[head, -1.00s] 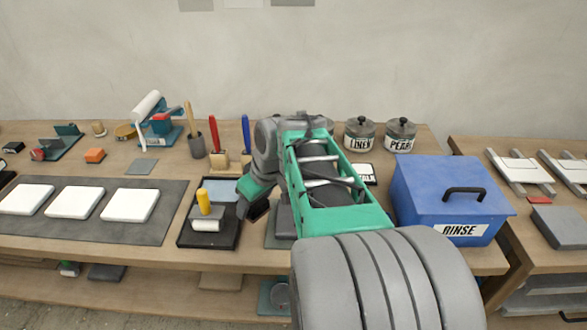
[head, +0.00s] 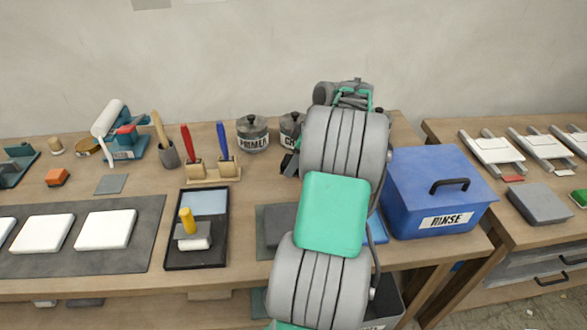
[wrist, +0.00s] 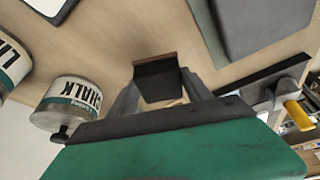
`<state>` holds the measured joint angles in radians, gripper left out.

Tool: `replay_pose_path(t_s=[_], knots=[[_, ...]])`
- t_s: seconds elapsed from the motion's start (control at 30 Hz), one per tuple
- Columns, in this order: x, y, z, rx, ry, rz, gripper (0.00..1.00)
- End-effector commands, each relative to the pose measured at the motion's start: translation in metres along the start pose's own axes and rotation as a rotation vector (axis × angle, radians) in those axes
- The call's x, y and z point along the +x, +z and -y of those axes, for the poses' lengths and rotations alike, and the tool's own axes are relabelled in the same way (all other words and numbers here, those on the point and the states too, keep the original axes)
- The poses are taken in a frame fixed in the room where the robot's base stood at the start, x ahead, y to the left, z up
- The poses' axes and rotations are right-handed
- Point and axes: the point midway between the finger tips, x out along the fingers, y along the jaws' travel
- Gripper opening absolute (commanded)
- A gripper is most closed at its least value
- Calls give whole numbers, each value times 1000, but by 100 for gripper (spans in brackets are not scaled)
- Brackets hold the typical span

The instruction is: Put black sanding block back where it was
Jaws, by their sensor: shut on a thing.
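The black sanding block (wrist: 157,78), dark with a brown strip along one edge, is between the fingers of my gripper (wrist: 160,92) in the wrist view. My gripper is shut on it and holds it over the wooden bench (wrist: 105,50). In the head view a dark end of the block or gripper shows at the left of my arm, in front of the lidded cans (head: 252,134). The rest of my gripper is hidden behind my arm there. I cannot tell whether the block touches the bench.
The CHALK can (wrist: 70,103) stands left of the block in the wrist view. A brush holder (head: 213,172), a black tray (head: 170,240) with a yellow-handled roller, and a grey mat (head: 262,240) are left of my arm. The blue RINSE box (head: 437,195) stands right.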

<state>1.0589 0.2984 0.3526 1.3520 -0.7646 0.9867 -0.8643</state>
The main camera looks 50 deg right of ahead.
Motion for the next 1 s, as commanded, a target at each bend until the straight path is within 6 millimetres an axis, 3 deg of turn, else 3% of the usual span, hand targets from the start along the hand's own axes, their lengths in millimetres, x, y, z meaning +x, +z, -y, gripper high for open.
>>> replay_pose_path(t_s=[0.2, 0.4, 0.73, 0.77, 1.0], knots=[[22, 2, -17, 1, 1, 0, 20], [49, 14, -17, 3, 3, -1, 20], [54, 16, -18, 3, 4, -1, 20], [53, 16, -17, 3, 3, 0, 60], [53, 15, -17, 3, 3, 0, 79]])
